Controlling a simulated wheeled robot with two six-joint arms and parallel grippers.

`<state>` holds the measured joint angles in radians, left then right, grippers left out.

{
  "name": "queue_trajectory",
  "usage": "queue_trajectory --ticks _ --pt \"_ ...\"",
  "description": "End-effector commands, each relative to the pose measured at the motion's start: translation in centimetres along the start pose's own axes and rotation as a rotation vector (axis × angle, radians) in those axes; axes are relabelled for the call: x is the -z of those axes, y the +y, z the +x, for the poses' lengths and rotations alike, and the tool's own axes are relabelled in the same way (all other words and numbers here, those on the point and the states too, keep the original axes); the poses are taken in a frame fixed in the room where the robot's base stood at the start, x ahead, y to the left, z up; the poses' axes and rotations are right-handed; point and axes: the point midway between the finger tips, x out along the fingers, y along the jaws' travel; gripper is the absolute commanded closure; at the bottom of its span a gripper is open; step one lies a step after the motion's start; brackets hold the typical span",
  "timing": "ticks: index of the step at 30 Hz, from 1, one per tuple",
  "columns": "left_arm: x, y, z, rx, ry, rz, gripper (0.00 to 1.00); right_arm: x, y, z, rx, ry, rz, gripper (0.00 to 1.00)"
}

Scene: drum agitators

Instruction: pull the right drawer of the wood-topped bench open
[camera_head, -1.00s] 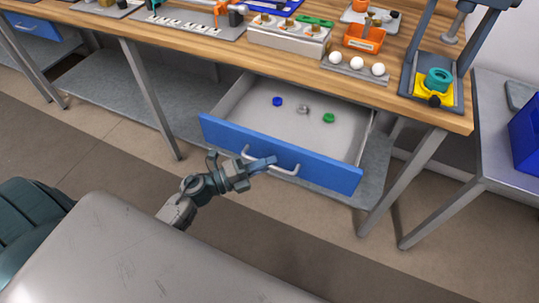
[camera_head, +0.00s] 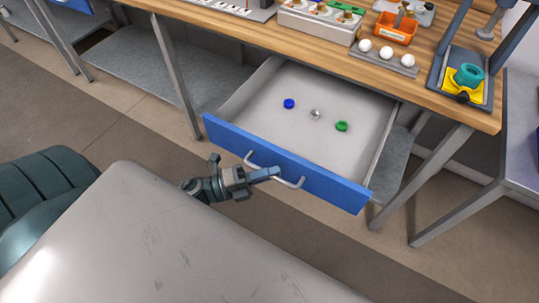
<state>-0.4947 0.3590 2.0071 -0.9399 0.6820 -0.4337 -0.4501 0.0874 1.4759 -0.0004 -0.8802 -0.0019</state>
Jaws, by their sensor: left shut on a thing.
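The right drawer (camera_head: 330,182) of the wood-topped bench (camera_head: 346,51) stands well out from under the top. It has a blue front and a grey inside. A blue, a grey and a green small piece lie in it. The pale bar handle (camera_head: 290,183) is on the blue front. My left gripper (camera_head: 272,173) is at the handle, with its fingers shut on the bar; the fingers partly cover it. My right gripper is not in view.
A lower grey shelf (camera_head: 168,76) and metal legs (camera_head: 175,77) are below. The floor right of the drawer front is clear.

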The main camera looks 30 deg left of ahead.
Motion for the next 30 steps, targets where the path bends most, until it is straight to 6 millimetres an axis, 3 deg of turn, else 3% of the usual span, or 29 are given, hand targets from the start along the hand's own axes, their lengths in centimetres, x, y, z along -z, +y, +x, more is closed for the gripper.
queue_trajectory --ticks 1,2,5,20,22,25,30 --pt "0.0 0.1 0.0 -0.001 0.000 0.000 1.00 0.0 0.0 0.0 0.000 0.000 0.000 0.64" --pt "0.0 0.1 0.0 -0.001 0.000 0.000 0.87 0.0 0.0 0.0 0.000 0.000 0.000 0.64" --pt "0.0 0.1 0.0 -0.001 0.000 0.000 0.68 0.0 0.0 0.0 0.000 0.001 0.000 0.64" --pt "0.0 0.1 -0.3 -0.001 0.001 0.000 0.68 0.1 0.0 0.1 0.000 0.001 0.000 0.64" --pt "0.1 0.2 -0.9 -0.003 0.002 0.000 0.68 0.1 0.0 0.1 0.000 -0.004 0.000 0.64" --pt "0.1 0.3 -2.1 -0.005 0.004 0.000 0.68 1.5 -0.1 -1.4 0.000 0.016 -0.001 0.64" --pt "0.1 0.3 -4.9 -0.007 0.005 -0.002 0.68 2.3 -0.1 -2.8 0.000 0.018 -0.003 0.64"
